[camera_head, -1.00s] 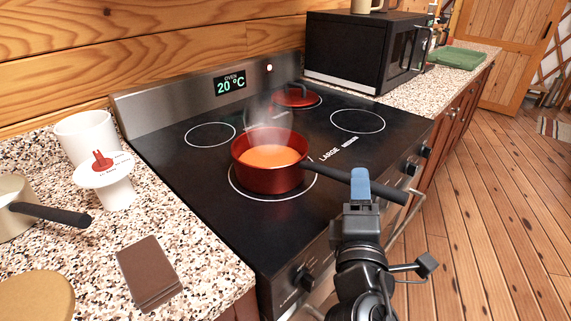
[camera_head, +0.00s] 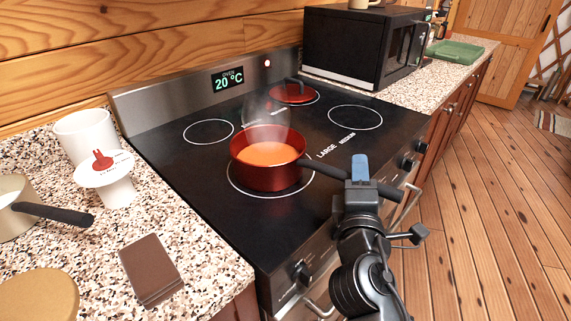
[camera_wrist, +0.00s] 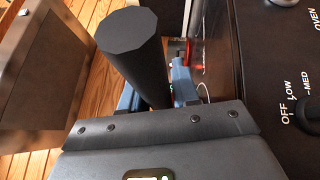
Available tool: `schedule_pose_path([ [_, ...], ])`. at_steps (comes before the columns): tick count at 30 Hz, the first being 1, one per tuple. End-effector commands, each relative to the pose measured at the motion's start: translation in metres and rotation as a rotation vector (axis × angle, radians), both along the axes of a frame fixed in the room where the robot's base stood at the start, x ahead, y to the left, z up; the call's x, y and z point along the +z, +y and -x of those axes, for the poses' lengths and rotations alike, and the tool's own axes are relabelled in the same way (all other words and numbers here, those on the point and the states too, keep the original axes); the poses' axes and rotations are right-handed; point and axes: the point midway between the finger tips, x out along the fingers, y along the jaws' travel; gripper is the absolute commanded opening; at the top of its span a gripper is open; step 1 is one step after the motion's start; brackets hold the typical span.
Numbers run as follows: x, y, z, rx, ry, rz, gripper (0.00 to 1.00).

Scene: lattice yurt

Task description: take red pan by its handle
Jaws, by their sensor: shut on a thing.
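The red pan (camera_head: 262,176) stands on the front large burner ring of the black cooktop, with orange liquid in it and faint steam above. Its long dark handle (camera_head: 325,174) points right, toward the cooktop's front edge. My gripper (camera_head: 360,172) is at the handle's outer half, with its blue fingers around it. In the wrist view the handle (camera_wrist: 137,55) runs between the blue fingers, and my gripper (camera_wrist: 157,92) is shut on it. The handle's free end sticks out past the fingers. The pan's bowl is not seen clearly in the wrist view.
A red lid (camera_head: 293,93) lies on the back burner. A microwave (camera_head: 350,50) stands at the back right. On the left counter are a pale pot (camera_head: 14,222), a white canister (camera_head: 84,138), a white cup (camera_head: 117,190) and brown slabs (camera_head: 150,268). Knobs line the stove front.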

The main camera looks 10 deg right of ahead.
Motion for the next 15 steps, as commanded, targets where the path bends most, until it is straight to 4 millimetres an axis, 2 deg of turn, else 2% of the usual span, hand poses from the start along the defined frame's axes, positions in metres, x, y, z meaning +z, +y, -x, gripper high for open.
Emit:
schedule_pose_path([
  [1,-0.0001,0.0001,0.0001,0.000,0.000,0.000,0.17],
  [6,-0.0002,0.0001,0.0001,0.000,0.000,0.000,0.00],
  [15,-0.0003,0.0002,0.0001,0.000,0.000,0.000,0.00],
])
